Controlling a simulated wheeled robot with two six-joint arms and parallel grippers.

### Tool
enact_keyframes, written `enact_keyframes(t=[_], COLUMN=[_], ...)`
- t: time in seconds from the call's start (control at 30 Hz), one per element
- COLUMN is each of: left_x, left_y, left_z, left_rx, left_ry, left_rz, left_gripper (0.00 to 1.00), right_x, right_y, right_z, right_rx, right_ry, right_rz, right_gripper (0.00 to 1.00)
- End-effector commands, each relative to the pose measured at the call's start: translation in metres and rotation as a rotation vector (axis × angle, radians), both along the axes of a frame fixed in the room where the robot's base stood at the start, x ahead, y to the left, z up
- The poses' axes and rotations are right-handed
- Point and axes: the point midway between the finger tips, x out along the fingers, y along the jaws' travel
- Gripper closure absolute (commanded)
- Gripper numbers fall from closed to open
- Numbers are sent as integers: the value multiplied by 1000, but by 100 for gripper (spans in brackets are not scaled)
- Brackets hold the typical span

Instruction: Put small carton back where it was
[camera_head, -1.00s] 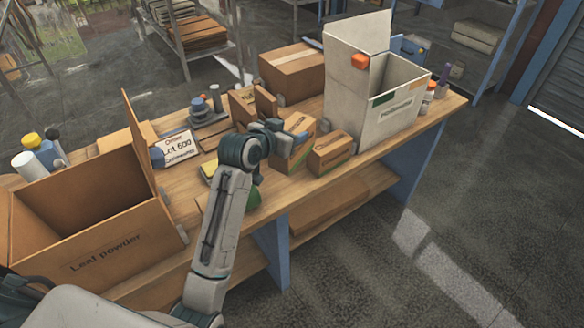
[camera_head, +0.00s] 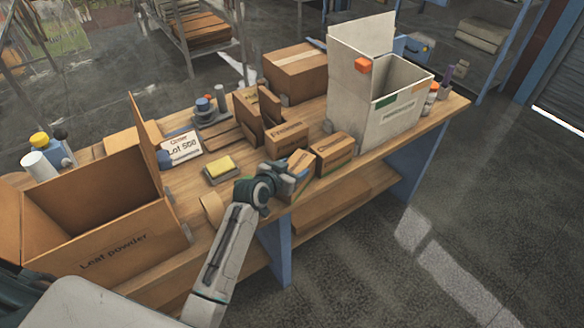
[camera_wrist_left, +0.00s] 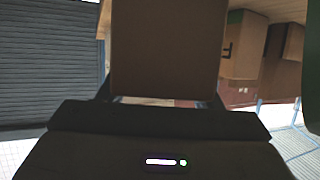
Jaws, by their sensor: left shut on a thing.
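My left gripper (camera_head: 284,173) is shut on a small brown carton (camera_head: 302,160) at the front edge of the table, in the head view. In the left wrist view the held carton (camera_wrist_left: 168,50) fills the upper middle, plain brown and close to the camera; its underside contact is hidden. Another small brown carton (camera_head: 334,153) stands just right of the held one, and whether they touch I cannot tell. A larger brown carton (camera_head: 288,138) with print stands behind. My right gripper is not in view.
An open white box (camera_head: 390,118) stands at the right and an open Leaf powder box (camera_head: 110,240) at the left. A yellow sponge-like block (camera_head: 220,168) on a dark base and a Lot 500 sign (camera_head: 182,149) lie between. Open shelving lies beneath the table top (camera_head: 240,152).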

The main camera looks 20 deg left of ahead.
Motion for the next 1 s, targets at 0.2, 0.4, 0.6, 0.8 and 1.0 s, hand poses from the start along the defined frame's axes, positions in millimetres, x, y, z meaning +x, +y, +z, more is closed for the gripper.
enact_keyframes(t=[0.2, 0.4, 0.6, 0.8, 1.0], left_x=[0, 0, 0, -18, -55], left_y=[0, 0, 0, 5, 15], left_z=[-2, -2, 1, 6, 22], left_rx=[0, 0, 0, 1, 3], left_ry=[0, 0, 0, 0, -1], left_rz=[0, 0, 0, 1, 0], left_gripper=[37, 19, 19, 19, 19], right_x=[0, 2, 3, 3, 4], right_y=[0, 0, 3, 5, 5], right_z=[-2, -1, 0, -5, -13], right_rx=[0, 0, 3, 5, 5], right_ry=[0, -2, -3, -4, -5], right_rz=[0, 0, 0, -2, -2], right_gripper=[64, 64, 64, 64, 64])
